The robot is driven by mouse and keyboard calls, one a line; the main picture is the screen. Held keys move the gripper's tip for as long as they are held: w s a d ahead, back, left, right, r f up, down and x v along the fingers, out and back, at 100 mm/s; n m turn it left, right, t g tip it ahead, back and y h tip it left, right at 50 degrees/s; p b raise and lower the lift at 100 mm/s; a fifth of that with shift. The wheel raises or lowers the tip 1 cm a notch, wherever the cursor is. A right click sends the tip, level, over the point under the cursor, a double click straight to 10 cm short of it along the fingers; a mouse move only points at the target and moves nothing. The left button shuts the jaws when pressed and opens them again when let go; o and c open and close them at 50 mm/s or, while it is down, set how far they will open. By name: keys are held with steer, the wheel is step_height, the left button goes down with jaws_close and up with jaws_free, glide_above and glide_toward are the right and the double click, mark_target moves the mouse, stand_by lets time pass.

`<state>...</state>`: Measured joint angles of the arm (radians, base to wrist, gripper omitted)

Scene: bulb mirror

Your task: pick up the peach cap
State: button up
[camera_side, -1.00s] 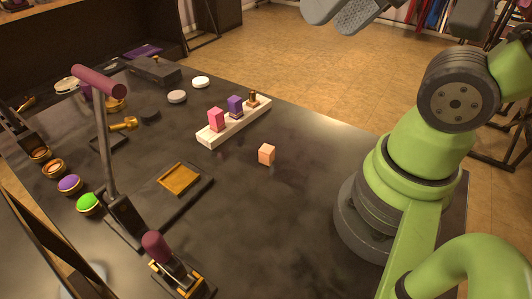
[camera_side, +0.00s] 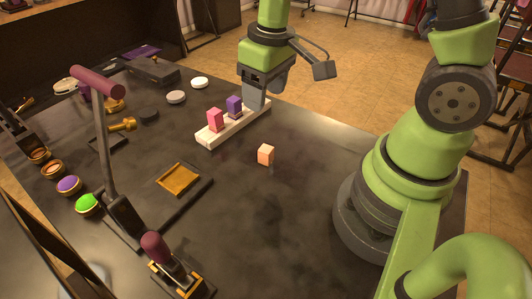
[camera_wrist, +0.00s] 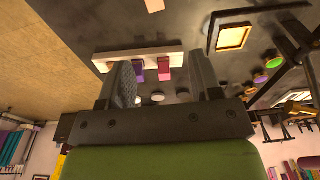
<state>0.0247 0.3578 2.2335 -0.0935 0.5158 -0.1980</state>
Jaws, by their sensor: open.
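The peach cap (camera_side: 265,154) is a small light-orange block standing on the dark table, right of the white rack. In the wrist view it shows at the top edge (camera_wrist: 154,5), partly cut off. My gripper (camera_side: 266,92) is open, over the right end of the white rack, behind the cap and apart from it. In the wrist view both fingers (camera_wrist: 162,65) are spread, with nothing gripped. The purple and pink blocks appear between them in the picture.
The white rack (camera_side: 208,140) holds a pink block (camera_side: 215,119) and a purple block (camera_side: 234,106). A dark tray with a gold square (camera_side: 178,180) lies left of the cap. A lamp-like stand (camera_side: 106,150) rises farther left. The table around the cap is clear.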

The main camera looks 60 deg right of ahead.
steer(key=n+g, duration=0.1)
glide_above(264, 148)
step_height(264, 148, down, 9)
steer(key=shift+s+f, duration=0.1)
steer(key=shift+s, duration=0.05)
steer(key=shift+f, duration=2.95)
steer(key=shift+w, duration=0.2)
steer(key=c, duration=1)
